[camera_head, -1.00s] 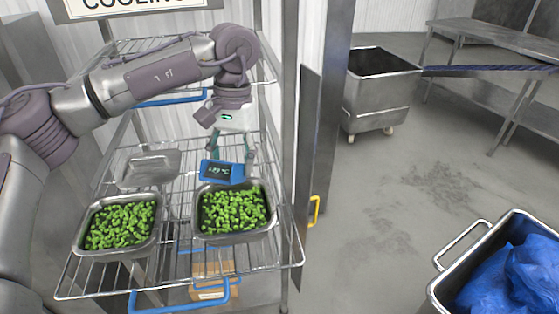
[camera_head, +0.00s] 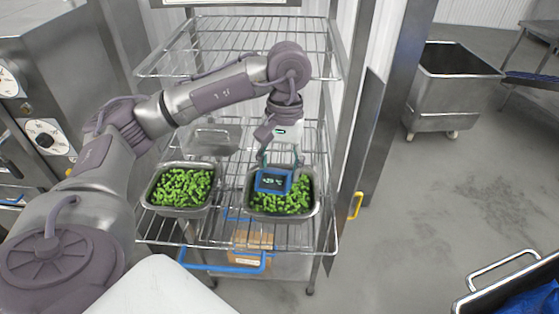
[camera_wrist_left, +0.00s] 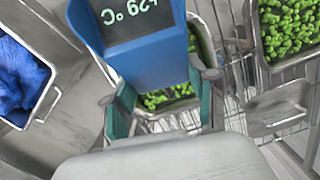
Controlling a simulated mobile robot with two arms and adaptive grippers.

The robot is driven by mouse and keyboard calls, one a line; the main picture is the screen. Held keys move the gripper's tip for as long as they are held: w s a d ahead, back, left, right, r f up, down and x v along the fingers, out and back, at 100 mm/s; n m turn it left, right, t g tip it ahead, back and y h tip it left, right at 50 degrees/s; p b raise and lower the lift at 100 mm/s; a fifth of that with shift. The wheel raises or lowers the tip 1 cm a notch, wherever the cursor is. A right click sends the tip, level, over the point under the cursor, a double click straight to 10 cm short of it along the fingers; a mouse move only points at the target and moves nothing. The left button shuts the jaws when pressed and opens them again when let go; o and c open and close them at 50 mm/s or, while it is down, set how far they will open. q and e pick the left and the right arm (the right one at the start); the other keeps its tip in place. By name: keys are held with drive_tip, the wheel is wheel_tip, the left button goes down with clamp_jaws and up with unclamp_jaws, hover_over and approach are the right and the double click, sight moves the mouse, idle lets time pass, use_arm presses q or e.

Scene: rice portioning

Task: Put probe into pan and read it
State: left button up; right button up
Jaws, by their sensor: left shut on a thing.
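My left gripper (camera_head: 281,162) is shut on the blue probe (camera_head: 272,188), upright over the right pan. The probe's dark display (camera_head: 271,180) faces the head camera; in the left wrist view the display (camera_wrist_left: 128,12) shows +29 °C. The right pan (camera_head: 280,217) is a metal pan of green vegetable pieces on a wire shelf. The probe's body hides part of them. Its tip is hidden, so I cannot tell how deep it sits. A second pan (camera_head: 178,212) of the same green pieces stands to the left. My right gripper is not in view.
An empty metal pan (camera_head: 208,140) stands behind on the same wire shelf (camera_head: 225,238). Another wire shelf (camera_head: 240,68) is above. A wheeled metal bin (camera_head: 447,92) stands at the back right. A bin with blue plastic (camera_head: 535,300) is at the lower right.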

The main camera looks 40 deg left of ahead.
use_arm(q)
wheel_tip(320, 180, down, 5)
drive_tip(key=shift+f+b, duration=0.1)
drive_tip(key=shift+b, duration=0.9)
drive_tip(key=shift+a+f, duration=0.1)
drive_tip(key=shift+f, duration=0.4)
idle(1.3)
idle(1.5)
idle(0.9)
